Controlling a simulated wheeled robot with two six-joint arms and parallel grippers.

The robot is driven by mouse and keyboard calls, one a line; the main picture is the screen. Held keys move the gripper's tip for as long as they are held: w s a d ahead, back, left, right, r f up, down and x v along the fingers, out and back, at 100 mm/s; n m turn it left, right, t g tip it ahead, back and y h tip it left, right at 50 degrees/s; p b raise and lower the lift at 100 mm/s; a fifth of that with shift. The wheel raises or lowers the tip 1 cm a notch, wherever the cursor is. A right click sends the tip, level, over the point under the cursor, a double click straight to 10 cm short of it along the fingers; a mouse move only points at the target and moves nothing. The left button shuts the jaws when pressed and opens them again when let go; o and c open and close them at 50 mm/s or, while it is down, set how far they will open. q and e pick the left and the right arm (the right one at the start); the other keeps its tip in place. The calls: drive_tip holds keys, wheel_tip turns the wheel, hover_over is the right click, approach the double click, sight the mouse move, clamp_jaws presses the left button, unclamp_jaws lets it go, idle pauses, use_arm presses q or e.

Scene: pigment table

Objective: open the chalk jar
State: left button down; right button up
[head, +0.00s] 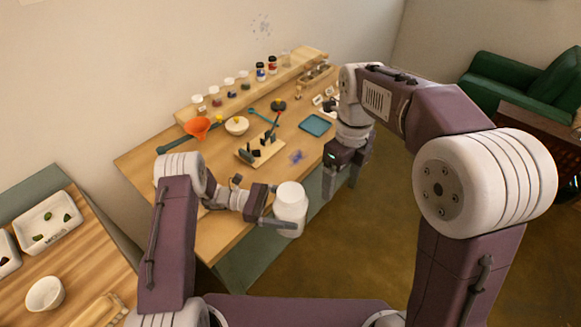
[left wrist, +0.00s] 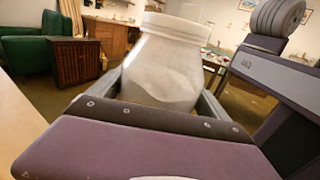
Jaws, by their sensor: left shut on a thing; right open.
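The chalk jar (head: 291,203) is a white jar, held upright in my left gripper (head: 277,220) just past the front edge of the table. In the left wrist view the jar (left wrist: 162,72) sits between the two fingers and shows pale powder inside and a whitish lid (left wrist: 178,27) on top. My left gripper is shut on the jar's body. My right gripper (head: 334,172) is open and empty, pointing down to the right of the jar, apart from it, near the table's right front edge.
The wooden table (head: 222,226) carries an orange funnel (head: 198,127), a white bowl (head: 237,125), a tool rack (head: 252,158) and a blue tray (head: 316,125). Several small jars stand on the back shelf (head: 216,110). A second table with bowls is at left. Floor between my grippers is clear.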

approach(290, 191)
drive_tip(key=d, duration=0.4)
drive_tip(key=a, duration=0.1)
drive_tip(key=a+n, duration=0.1)
drive_tip(key=a, duration=0.1)
drive_tip(key=shift+a+f, duration=0.25)
drive_tip(key=shift+s+a, duration=0.25)
drive_tip(key=shift+a, duration=0.05)
wheel_tip(290, 191, down, 8)
drive_tip(key=shift+d+f, duration=0.1)
